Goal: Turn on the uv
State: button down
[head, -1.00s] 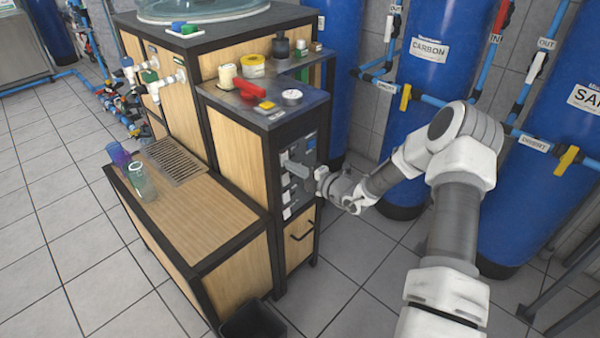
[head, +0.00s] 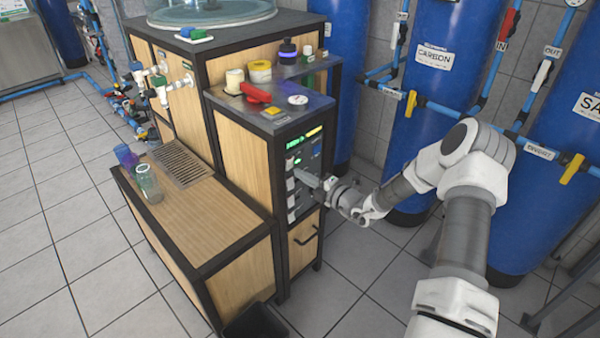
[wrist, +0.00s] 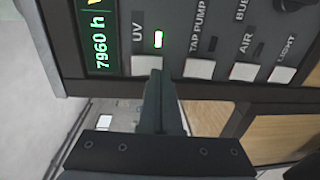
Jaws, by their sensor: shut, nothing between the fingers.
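The control panel (head: 308,150) is on the narrow front of the wood-sided cabinet, with lit green and yellow displays. In the wrist view, the white UV switch (wrist: 146,65) sits beside the "UV" label, and a green UV light (wrist: 158,39) glows next to it. My gripper (wrist: 156,76) is shut and empty, its fingertips at the UV switch; I cannot tell whether they touch it. In the head view, my gripper (head: 300,174) reaches the panel from the right and hides part of it. A green display (wrist: 100,38) reads "7960 h".
Beside the UV switch are the tap pump switch (wrist: 199,69), air switch (wrist: 243,72) and light switch (wrist: 281,75). Blue tanks (head: 425,130) stand behind my arm. A dark bin (head: 255,325) stands in front of the cabinet. Tiled floor is open at left.

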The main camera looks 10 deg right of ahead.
jog(key=f+p+v, duration=0.2)
jog(key=v, duration=0.9)
jog(key=shift+s+d+f, duration=0.25)
jog(key=shift+s, duration=0.2)
